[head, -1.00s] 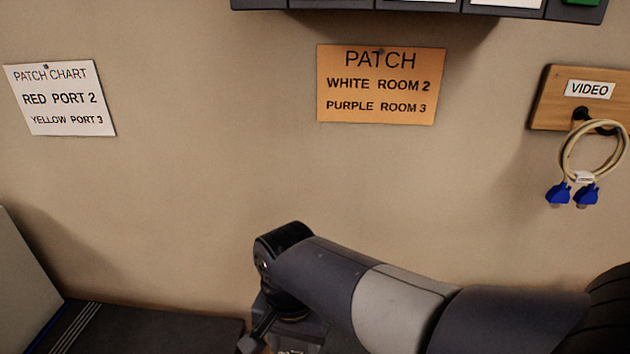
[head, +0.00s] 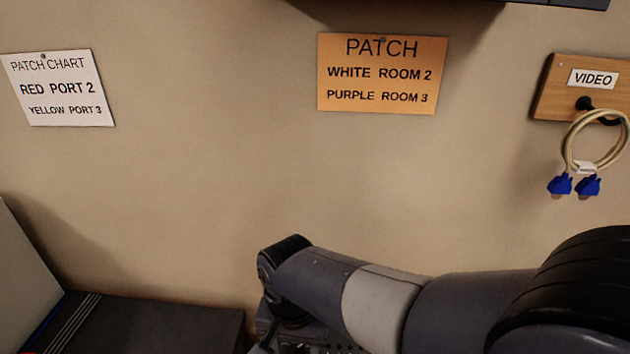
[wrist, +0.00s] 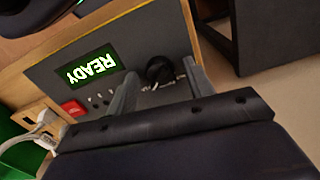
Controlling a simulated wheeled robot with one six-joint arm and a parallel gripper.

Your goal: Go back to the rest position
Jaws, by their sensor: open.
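My gripper (wrist: 160,92) shows in the wrist view with its two grey fingers spread apart. It is open, and I see nothing held between the fingers. Beyond them is a grey panel (wrist: 62,80) with a green display reading READY (wrist: 90,68), a red label or button (wrist: 73,108) and a round black knob or connector (wrist: 160,70). I cannot tell whether the fingers touch the panel. In the head view my arm reaches in from the lower right, and my gripper is hidden at the bottom edge.
On the wall hang a white patch chart (head: 60,88), an orange patch card (head: 382,74) and a wooden VIDEO board (head: 570,90) with a looped cable (head: 570,150) ending in blue plugs. A dark box top (head: 150,325) lies at lower left. White plugs (wrist: 45,130) sit left in the wrist view.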

